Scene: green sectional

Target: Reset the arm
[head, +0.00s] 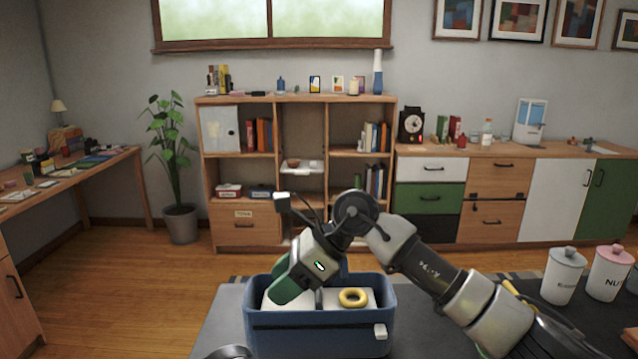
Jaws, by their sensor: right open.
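My right arm comes in from the lower right and bends over a blue bin. My right gripper (288,288) points down and left over the bin's left part. It is open; its tips are low and hard to make out against the bin. The blue bin (318,318) stands on a grey surface in front of me and has a white tag at its front right corner. A yellow ring (353,297) lies inside it on something white, right of the gripper and apart from it. My left gripper does not show.
Lidded canisters, one white (562,275) and one pink-lidded (609,271), stand at the right. A wooden shelf (225,180) and cabinets line the back wall. A desk (110,165) and a potted plant (180,222) are at the left. The wooden floor (130,290) at left is clear.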

